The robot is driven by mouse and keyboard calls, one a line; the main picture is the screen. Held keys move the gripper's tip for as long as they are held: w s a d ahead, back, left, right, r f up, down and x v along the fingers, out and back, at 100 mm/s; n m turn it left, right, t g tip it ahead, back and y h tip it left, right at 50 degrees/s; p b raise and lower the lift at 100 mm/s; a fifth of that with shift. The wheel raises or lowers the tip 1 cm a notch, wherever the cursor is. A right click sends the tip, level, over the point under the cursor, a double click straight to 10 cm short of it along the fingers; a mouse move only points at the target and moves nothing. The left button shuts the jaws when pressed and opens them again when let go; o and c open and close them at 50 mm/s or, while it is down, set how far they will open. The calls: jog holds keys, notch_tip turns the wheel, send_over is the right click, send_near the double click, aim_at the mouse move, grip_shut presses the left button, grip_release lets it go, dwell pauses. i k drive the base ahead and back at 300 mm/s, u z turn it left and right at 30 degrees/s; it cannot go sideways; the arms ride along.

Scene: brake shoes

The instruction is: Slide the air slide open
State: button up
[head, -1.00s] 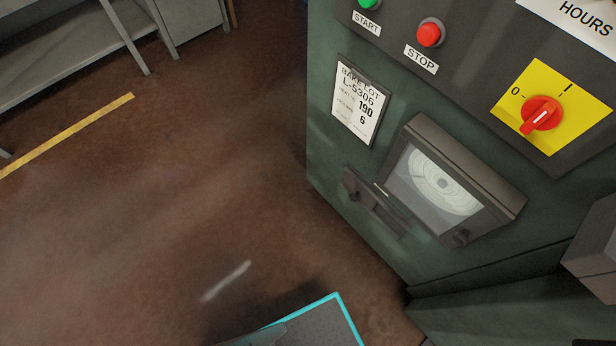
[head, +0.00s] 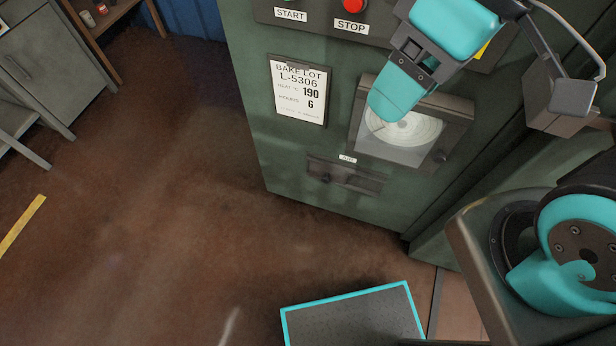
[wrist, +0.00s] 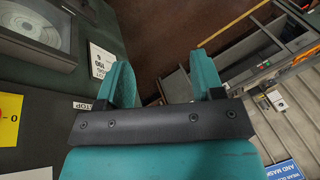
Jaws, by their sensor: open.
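The air slide (head: 345,176) is a dark horizontal plate low on the green cabinet front, below the chart window, with a small label above it. Its dark knob (head: 326,179) sits toward the left end. My gripper (head: 393,108) is in front of the chart window, above and right of the slide, apart from the knob. In the wrist view, my gripper (wrist: 163,80) shows two spread teal fingers with nothing between them. The slide is not seen in the wrist view.
The chart recorder (head: 452,108) projects from the cabinet above the slide. A bake lot card (head: 298,92) hangs left of it, below the red stop button (head: 355,4). A grey box (head: 560,98) juts out at right. The floor left of the cabinet is clear.

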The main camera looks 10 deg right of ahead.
aim_at(326, 175)
jog(key=k, duration=1.25)
jog(key=z, duration=0.35)
jog(key=i, duration=0.65)
jog(key=z, duration=0.2)
